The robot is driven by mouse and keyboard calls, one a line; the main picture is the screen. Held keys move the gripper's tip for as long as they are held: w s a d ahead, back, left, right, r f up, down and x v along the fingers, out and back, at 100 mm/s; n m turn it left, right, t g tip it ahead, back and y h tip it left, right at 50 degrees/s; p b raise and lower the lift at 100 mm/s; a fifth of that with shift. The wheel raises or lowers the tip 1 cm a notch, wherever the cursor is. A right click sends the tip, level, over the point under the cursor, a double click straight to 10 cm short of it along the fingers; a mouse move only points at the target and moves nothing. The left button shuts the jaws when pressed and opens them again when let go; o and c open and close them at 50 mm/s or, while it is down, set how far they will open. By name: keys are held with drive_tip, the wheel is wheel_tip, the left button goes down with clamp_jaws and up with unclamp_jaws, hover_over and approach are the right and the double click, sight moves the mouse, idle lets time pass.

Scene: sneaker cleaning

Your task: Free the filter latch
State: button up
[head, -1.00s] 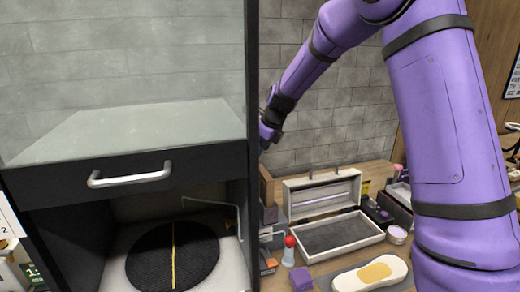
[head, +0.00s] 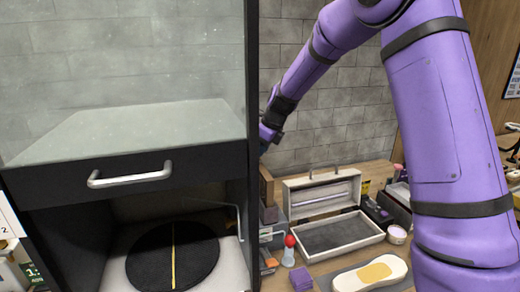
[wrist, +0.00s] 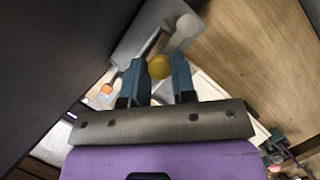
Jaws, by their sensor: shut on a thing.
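The filter latch is most likely the round yellow knob (wrist: 160,67) in the wrist view, in front of a grey metal plate (wrist: 147,37). My gripper (wrist: 158,80) has its two blue-grey fingers on either side of the knob and is shut on it. In the head view the end of my arm goes behind the right edge of the dark cabinet (head: 70,187), so the fingers and the latch are hidden there. A thin pale bent rod (head: 240,222) shows inside the cabinet at its right side.
A dark wall stands close on the left of the wrist view and a wooden surface (wrist: 255,50) on the right. In the head view, a round black mat (head: 150,262) lies in the cabinet. An open case (head: 340,236), a red-topped bottle (head: 289,252) and a sole-shaped piece (head: 345,283) crowd the bench.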

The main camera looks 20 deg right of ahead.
drive_tip(key=w+d+n+g, duration=0.4)
drive_tip(key=w+n+g, duration=0.1)
drive_tip(key=n, duration=1.2)
drive_tip(key=shift+g, duration=0.6)
drive_tip(key=shift+w+n, duration=0.15)
drive_tip(key=shift+n, duration=0.15)
drive_tip(key=o, duration=0.9)
drive_tip(key=v, duration=1.1)
drive_tip(key=shift+f, duration=0.1)
